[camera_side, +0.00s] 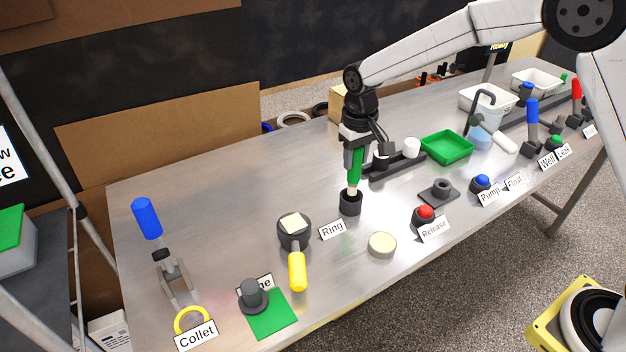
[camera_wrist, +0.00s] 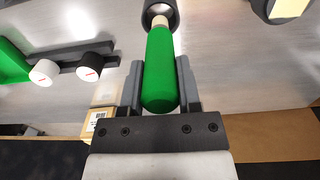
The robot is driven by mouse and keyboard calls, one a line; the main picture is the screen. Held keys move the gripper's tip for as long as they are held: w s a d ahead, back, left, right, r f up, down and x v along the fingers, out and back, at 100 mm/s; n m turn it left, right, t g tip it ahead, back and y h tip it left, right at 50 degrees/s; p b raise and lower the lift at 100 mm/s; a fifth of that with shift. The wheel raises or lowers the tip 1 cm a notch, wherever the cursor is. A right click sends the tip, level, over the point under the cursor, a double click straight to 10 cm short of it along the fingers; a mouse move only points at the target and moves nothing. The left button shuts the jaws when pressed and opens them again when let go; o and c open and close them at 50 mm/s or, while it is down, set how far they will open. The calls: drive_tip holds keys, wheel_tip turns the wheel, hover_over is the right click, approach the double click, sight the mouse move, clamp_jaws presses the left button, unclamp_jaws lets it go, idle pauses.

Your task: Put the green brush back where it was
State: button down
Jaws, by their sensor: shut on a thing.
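The green brush (camera_side: 355,167) stands upright with its green handle between the fingers of my gripper (camera_side: 355,148). Its pale lower end reaches down into the mouth of a black round cup (camera_side: 350,204) on the table. In the wrist view the green handle (camera_wrist: 160,70) lies between both grey fingers of my gripper (camera_wrist: 160,85), and its pale end meets the dark cup (camera_wrist: 160,12). My gripper is shut on the handle. How deep the brush tip sits in the cup is hidden.
A black pan with a yellow handle (camera_side: 297,270) and a "Ring" label (camera_side: 332,229) are left of the cup. A black rack with white-capped pieces (camera_side: 400,166) and a green tray (camera_side: 447,147) are right. A red button (camera_side: 425,212) and pale disc (camera_side: 382,244) are in front.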

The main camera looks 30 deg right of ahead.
sight(354, 175)
drive_tip(key=shift+f, duration=2.4)
drive_tip(key=shift+f, duration=0.15)
drive_tip(key=shift+c, duration=1.5)
unclamp_jaws()
wheel_tip(354, 175, up, 12)
drive_tip(key=shift+r, duration=0.15)
drive_tip(key=s+d+f+t, duration=0.1)
drive_tip(key=s+d+f, duration=0.1)
drive_tip(key=s, duration=0.5)
drive_tip(key=s+d+f, duration=0.3)
drive_tip(key=s, duration=0.4)
drive_tip(key=s+d+f+t, duration=0.1)
drive_tip(key=s+d+f, duration=0.1)
drive_tip(key=s, duration=0.5)
drive_tip(key=shift+s+d+f+t, duration=0.3)
drive_tip(key=shift+s+d, duration=0.1)
drive_tip(key=shift+d, duration=0.1)
